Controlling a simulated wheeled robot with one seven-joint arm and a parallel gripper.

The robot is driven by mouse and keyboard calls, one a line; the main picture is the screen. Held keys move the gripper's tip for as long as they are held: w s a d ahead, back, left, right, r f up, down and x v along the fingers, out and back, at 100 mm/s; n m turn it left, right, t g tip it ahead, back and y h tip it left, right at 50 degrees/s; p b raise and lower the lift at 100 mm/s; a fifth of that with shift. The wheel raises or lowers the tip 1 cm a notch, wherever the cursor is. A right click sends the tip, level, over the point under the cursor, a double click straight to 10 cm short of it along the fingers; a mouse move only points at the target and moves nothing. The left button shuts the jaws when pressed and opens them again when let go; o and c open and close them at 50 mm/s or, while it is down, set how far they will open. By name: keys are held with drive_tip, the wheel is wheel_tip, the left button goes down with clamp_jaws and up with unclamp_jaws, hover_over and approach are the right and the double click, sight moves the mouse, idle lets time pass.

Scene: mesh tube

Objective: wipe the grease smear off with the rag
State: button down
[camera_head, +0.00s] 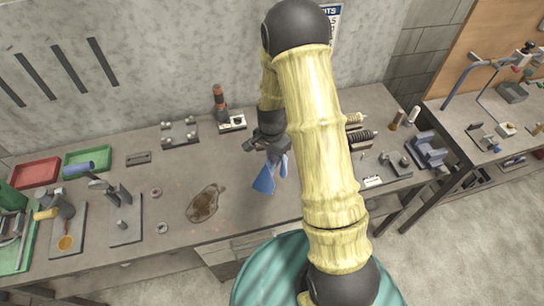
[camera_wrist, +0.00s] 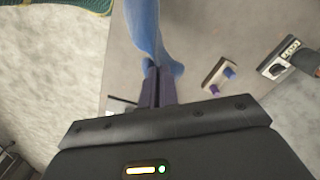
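The grease smear (camera_head: 205,203) is a brown, uneven patch on the grey bench top, left of my gripper in the head view. The rag (camera_head: 265,180) is a blue cloth that hangs below my gripper (camera_head: 272,148), to the right of the smear. In the wrist view the rag (camera_wrist: 145,28) comes out from between the fingers of my gripper (camera_wrist: 153,72), which are closed together on it. The rag appears to hang above the bench, apart from the smear; whether its lower end touches the top I cannot tell. The smear is not seen in the wrist view.
Small rings (camera_head: 162,228) lie left of the smear, with a fixture plate (camera_head: 125,222) beyond them. Red (camera_head: 35,173) and green (camera_head: 87,158) trays sit at the back left. A signal tower (camera_head: 219,100) stands at the back. The bench around the smear is mostly clear.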

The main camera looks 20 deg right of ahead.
sight(272, 191)
drive_tip(key=shift+f, duration=0.1)
wheel_tip(272, 191, down, 20)
drive_tip(key=n+b, duration=1)
drive_tip(key=b, duration=0.2)
drive_tip(key=shift+w, duration=0.1)
drive_tip(key=shift+f+n, duration=0.1)
drive_tip(key=shift+n, duration=0.3)
